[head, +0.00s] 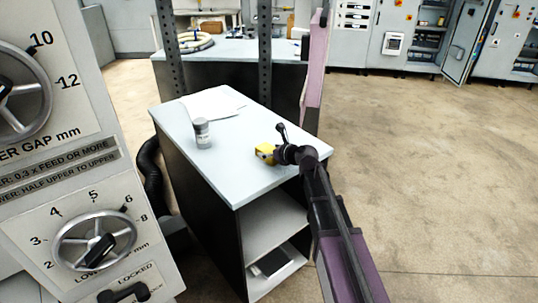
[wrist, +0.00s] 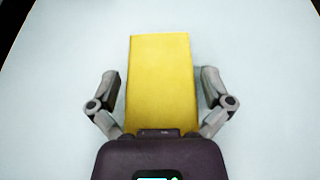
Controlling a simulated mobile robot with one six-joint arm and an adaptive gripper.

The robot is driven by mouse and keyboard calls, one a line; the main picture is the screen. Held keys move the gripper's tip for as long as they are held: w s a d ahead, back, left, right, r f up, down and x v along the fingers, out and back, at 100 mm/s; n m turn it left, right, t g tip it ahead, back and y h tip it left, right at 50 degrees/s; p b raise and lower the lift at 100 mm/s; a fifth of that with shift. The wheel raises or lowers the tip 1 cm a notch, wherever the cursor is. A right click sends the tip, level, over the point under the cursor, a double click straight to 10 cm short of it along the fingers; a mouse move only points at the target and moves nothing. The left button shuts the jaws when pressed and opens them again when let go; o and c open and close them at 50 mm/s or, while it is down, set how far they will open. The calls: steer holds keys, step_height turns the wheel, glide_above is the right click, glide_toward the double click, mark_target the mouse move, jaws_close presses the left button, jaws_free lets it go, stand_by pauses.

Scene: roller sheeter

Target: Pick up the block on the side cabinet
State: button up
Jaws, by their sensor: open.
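The yellow block (head: 265,151) lies on the pale top of the side cabinet (head: 178,118), near its right side in the head view. My gripper (head: 281,141) is right at the block and partly covers it there. In the wrist view the block (wrist: 160,75) sits between the two open fingers of my gripper (wrist: 160,88), with a visible gap on each side. The near end of the block is hidden behind the gripper's body.
A small grey canister (head: 202,133) and white paper sheets (head: 213,102) are on the cabinet top. The machine panel with handwheels (head: 95,238) stands at the left. Perforated posts (head: 265,60) rise behind the cabinet. Open floor (head: 430,150) is at the right.

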steer(key=c, duration=1.1)
steer(key=shift+r, duration=0.1)
step_height(320, 180, up, 3)
steer(key=p, duration=0.3)
steer(key=shift+r, duration=0.2)
steer(key=s+r+p, duration=0.1)
steer(key=s+p, duration=0.1)
steer(key=s, duration=1.4)
steer(key=shift+a+r, duration=0.2)
steer(key=shift+a, duration=0.1)
